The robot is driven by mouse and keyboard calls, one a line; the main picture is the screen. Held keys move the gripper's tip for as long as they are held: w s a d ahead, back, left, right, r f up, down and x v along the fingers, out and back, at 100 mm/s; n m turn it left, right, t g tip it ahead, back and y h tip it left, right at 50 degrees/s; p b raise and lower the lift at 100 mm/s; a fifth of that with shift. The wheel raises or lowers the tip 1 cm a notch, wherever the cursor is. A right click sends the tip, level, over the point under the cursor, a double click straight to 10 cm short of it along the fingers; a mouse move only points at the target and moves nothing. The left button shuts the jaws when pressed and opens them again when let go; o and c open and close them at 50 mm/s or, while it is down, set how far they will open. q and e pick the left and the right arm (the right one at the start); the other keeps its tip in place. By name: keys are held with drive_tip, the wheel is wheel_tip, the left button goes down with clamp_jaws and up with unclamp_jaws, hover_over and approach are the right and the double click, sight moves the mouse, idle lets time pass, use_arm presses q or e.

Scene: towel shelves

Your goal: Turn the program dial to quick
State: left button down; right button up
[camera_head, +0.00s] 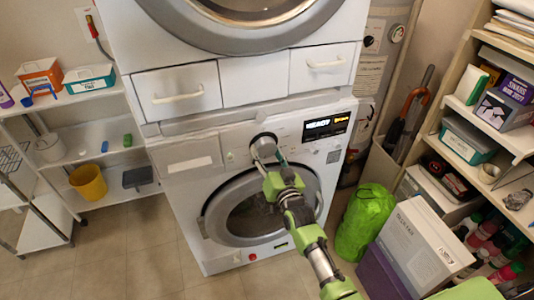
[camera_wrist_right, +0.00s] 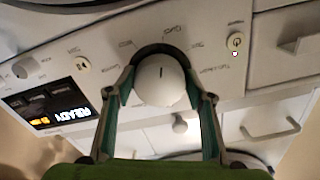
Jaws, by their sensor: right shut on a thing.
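The program dial (camera_head: 263,142) is a round white knob with a dark surround, on the front panel of the lower washing machine (camera_head: 185,160). In the right wrist view the dial (camera_wrist_right: 160,88) shows a short dark mark pointing to the picture's top. Labels around it are too blurred to read surely. My right gripper (camera_head: 267,157) is shut on the dial, with one finger on each side in the wrist view (camera_wrist_right: 160,100). The display (camera_head: 327,125) reads READY, with orange text beside it. My left gripper is not in view.
A power button (camera_wrist_right: 236,41) sits beside the dial on the panel. A second machine (camera_head: 245,25) is stacked above, with two drawers between. White shelves (camera_head: 115,130) stand left; wooden shelves (camera_head: 455,75) stand right. A green bag (camera_head: 363,220) and a white box (camera_head: 418,245) are on the right.

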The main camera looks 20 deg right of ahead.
idle(0.3)
drive_tip(key=o, duration=1.1)
drive_tip(key=s, duration=1.2)
drive_tip(key=shift+d, duration=0.2)
